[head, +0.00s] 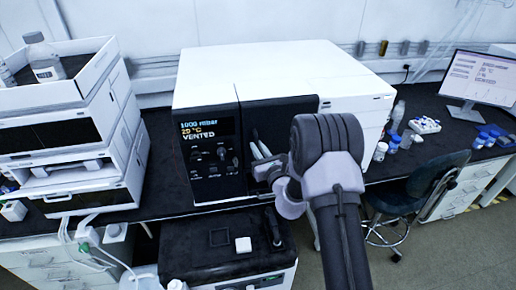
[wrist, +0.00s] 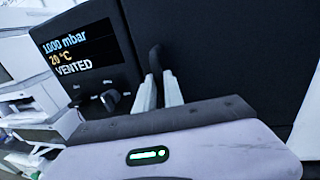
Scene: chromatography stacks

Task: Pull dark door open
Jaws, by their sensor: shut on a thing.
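The dark door (head: 282,108) is a black panel on the front of the white instrument, right of its display. It fills the upper right of the wrist view (wrist: 225,50). Its dark curved handle (wrist: 155,57) stands near the door's left edge. My gripper (head: 257,138) is at that handle, its two pale fingers (wrist: 158,90) shut on it. The door looks about flush with the display panel; any small gap is hard to tell. My arm hides the door's lower right in the head view.
The display panel (head: 211,150) with knobs, reading VENTED, is just left of the door. A dark-topped unit (head: 190,250) stands in front, below. Stacked white modules (head: 75,185) stand left. Bottles, a monitor (head: 480,78) and a chair (head: 425,190) are at the right.

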